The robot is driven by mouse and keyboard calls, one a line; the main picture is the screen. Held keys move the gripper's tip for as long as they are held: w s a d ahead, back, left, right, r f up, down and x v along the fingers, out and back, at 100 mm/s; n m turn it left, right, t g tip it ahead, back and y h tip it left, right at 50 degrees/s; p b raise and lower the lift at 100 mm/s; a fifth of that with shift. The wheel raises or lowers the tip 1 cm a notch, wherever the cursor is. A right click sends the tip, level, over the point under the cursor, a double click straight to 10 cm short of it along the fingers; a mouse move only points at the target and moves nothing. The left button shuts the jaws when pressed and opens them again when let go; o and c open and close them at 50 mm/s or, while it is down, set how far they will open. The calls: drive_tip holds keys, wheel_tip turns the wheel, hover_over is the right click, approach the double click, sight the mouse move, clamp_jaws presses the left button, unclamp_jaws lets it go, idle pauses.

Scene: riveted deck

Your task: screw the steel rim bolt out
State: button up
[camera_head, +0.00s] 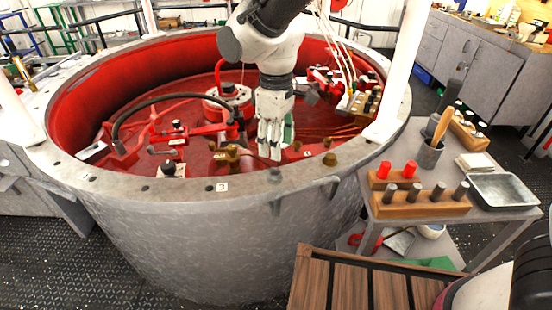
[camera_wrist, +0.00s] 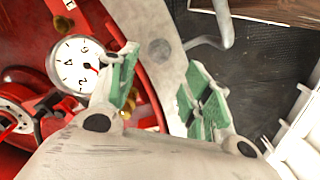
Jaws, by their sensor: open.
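The steel rim bolt (camera_head: 274,176) is a small grey round head on the near rim of the big round tank (camera_head: 150,222). In the wrist view a grey round head (camera_wrist: 160,50) shows on the pale curved rim, between and beyond my fingertips. My gripper (camera_head: 270,155) points down over the red inside of the tank, just behind the near rim. It is open and empty. Its two green-padded fingers (camera_wrist: 165,85) are apart, and neither touches the bolt. How far the bolt stands out of the rim I cannot tell.
A white dial gauge (camera_wrist: 77,64) and red pipework lie inside the tank. A brass fitting (camera_head: 330,159) is right of my gripper. A grey handle (camera_head: 305,192) juts from the tank's outside. A side table holds wooden peg blocks (camera_head: 420,206) and a metal tray (camera_head: 502,190).

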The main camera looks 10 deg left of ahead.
drive_tip(key=shift+r, duration=1.65)
drive_tip(key=s+d+r+m, duration=0.1)
drive_tip(key=d+r+m, duration=0.15)
drive_tip(key=d, duration=0.75)
drive_tip(key=d+r+m, duration=0.2)
drive_tip(key=d+m, duration=0.1)
drive_tip(key=d, duration=0.7)
drive_tip(key=s+d+r+m, duration=0.1)
drive_tip(key=d+r+m, duration=0.15)
drive_tip(key=d, duration=0.85)
drive_tip(key=s+d+r+m+t, duration=0.2)
drive_tip(key=s+d+m, duration=0.1)
drive_tip(key=d, duration=0.5)
drive_tip(key=s+d+r+m+t, duration=0.2)
drive_tip(key=s+d+m, duration=0.2)
drive_tip(key=d, duration=0.5)
drive_tip(key=shift+s+d+r+m, duration=0.15)
drive_tip(key=shift+s+d+m, duration=0.1)
drive_tip(key=shift+m, duration=0.15)
